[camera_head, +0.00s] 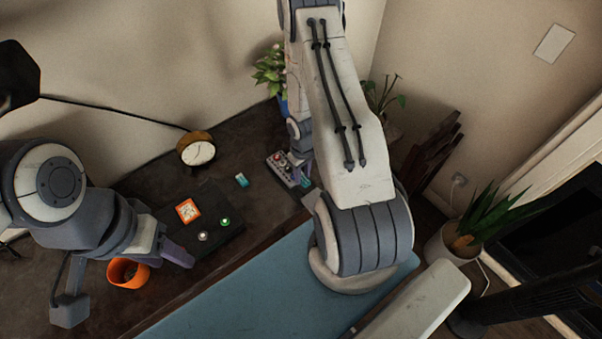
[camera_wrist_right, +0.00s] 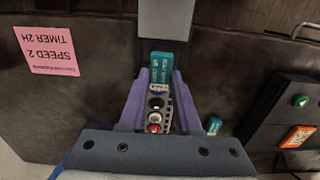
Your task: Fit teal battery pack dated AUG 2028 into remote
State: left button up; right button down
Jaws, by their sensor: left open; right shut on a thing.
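My right gripper (camera_wrist_right: 163,84) is shut on a teal battery pack (camera_wrist_right: 168,68) at the remote's end. The pack has small print that I cannot read surely. The remote (camera_head: 281,167), with red, white and dark buttons, lies on the counter; in the right wrist view it (camera_wrist_right: 157,112) shows between my fingers, below the pack. I cannot tell whether the pack is seated in it. A second teal pack (camera_head: 242,180) lies loose on the counter, and also shows in the right wrist view (camera_wrist_right: 213,125). My left gripper (camera_head: 176,254) is open and empty at the lower left.
A black panel (camera_head: 228,238) with an orange-framed square (camera_head: 187,210), a green button and a pale button lies between my grippers. An orange cup (camera_head: 127,272) stands beside my left gripper. A round clock (camera_head: 197,149) stands near the wall. A pink note (camera_wrist_right: 48,49) shows in the wrist view.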

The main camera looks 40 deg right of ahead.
aim_at(303, 178)
jog(key=shift+f+b, duration=0.45)
jog(key=shift+f, duration=0.3)
jog(key=shift+s+b, duration=0.15)
jog(key=shift+b, duration=0.15)
jog(key=shift+f+b, duration=1.5)
dwell(0.9)
jog(key=c, duration=0.5)
grip_release()
